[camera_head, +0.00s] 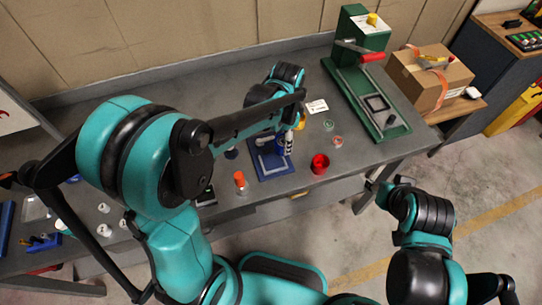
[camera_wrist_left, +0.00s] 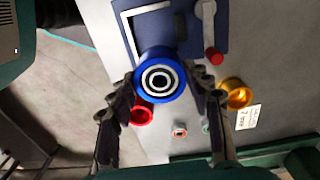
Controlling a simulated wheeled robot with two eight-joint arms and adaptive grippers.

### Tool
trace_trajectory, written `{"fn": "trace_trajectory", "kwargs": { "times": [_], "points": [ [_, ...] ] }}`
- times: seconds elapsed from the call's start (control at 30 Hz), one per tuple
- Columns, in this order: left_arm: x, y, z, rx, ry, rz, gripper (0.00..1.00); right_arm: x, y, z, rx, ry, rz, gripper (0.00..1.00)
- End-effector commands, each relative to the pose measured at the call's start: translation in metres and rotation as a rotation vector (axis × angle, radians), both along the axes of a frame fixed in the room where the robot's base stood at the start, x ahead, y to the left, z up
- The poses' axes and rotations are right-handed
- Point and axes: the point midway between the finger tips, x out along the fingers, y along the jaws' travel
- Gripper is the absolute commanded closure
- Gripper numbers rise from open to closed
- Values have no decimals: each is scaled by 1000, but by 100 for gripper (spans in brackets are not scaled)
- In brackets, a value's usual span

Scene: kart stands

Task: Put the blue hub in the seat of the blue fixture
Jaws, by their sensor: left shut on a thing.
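The blue hub (camera_wrist_left: 159,77) is a round blue piece with a white and black ringed centre. My left gripper (camera_wrist_left: 163,88) is shut on it, with a finger on each side. In the head view my left gripper (camera_head: 286,143) is over the right part of the blue fixture (camera_head: 266,168), and the hub is mostly hidden there. The fixture is a dark blue plate with a pale angled bracket and a lever; it also shows in the left wrist view (camera_wrist_left: 215,38), partly behind the hub. I cannot tell the gap between hub and plate.
A red cup (camera_head: 320,164) stands just right of the fixture. An orange-capped bottle (camera_head: 240,181) stands to its left. A yellow cup (camera_wrist_left: 236,94) and a white label card (camera_head: 317,106) lie close by. A green press (camera_head: 365,85) with a red handle stands at the right.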

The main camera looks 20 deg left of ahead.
Motion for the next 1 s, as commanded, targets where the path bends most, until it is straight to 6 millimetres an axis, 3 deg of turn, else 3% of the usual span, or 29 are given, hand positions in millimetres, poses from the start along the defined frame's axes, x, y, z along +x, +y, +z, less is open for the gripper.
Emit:
{"fn": "trace_trajectory", "kwargs": {
  "times": [0.2,0.37,0.6,1.0],
  "points": [
    [-20,25,-19,0,0,1,93,0,0,-9,0,0,0,57],
    [-22,28,-27,0,0,0,93,0,0,-11,0,0,0,57],
    [-22,27,-61,0,0,-1,93,0,0,-25,0,0,0,57],
    [-22,27,-66,0,0,-1,93,0,0,-28,0,0,0,57]
  ]
}}
